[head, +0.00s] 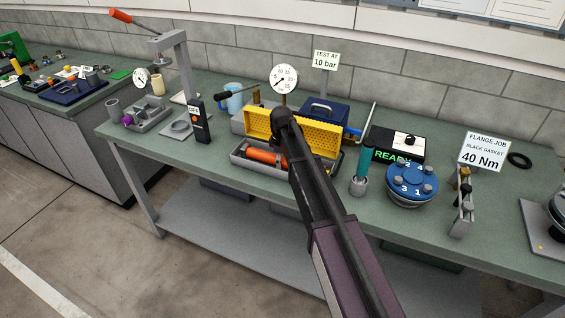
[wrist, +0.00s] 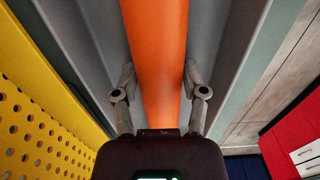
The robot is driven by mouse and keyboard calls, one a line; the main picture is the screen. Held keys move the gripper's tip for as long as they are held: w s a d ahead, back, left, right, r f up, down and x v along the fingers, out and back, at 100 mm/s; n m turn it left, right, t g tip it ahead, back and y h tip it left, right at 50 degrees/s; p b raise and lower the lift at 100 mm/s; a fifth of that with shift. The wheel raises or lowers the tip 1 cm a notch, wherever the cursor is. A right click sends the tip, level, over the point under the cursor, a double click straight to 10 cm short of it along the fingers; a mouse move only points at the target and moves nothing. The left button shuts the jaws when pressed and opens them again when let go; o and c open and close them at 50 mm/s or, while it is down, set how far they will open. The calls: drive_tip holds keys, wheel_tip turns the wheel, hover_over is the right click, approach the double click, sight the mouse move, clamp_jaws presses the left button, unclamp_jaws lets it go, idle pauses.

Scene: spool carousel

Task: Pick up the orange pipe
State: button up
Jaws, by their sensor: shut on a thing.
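The orange pipe (head: 265,157) lies lengthwise in a grey trough-like tray (head: 240,160) in front of a yellow perforated panel, near the middle of the bench. In the wrist view the orange pipe (wrist: 158,60) runs up through the middle of the picture, between my two fingers. My gripper (wrist: 160,85) is shut on the pipe, one finger on each side. The pipe still appears to be within the tray. In the head view my arm hides the right part of the pipe and my fingers.
The yellow perforated panel (head: 310,132) stands right behind the pipe. A pressure gauge (head: 284,78) and a blue box (head: 325,112) are behind it. A teal cylinder (head: 360,165) and a blue numbered flange (head: 412,183) stand to the right. A black handset (head: 199,120) stands left.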

clamp_jaws()
drive_tip(key=shift+r, duration=0.1)
wheel_tip(320, 180, up, 3)
drive_tip(key=p, duration=0.3)
drive_tip(key=shift+f, duration=0.2)
drive_tip(key=s+d+r+p, duration=0.1)
drive_tip(key=s+d, duration=0.1)
drive_tip(key=s, duration=0.5)
drive_tip(key=s+d+r+p, duration=0.1)
drive_tip(key=s, duration=0.7)
drive_tip(key=shift+s+d, duration=0.3)
drive_tip(key=shift+d, duration=0.05)
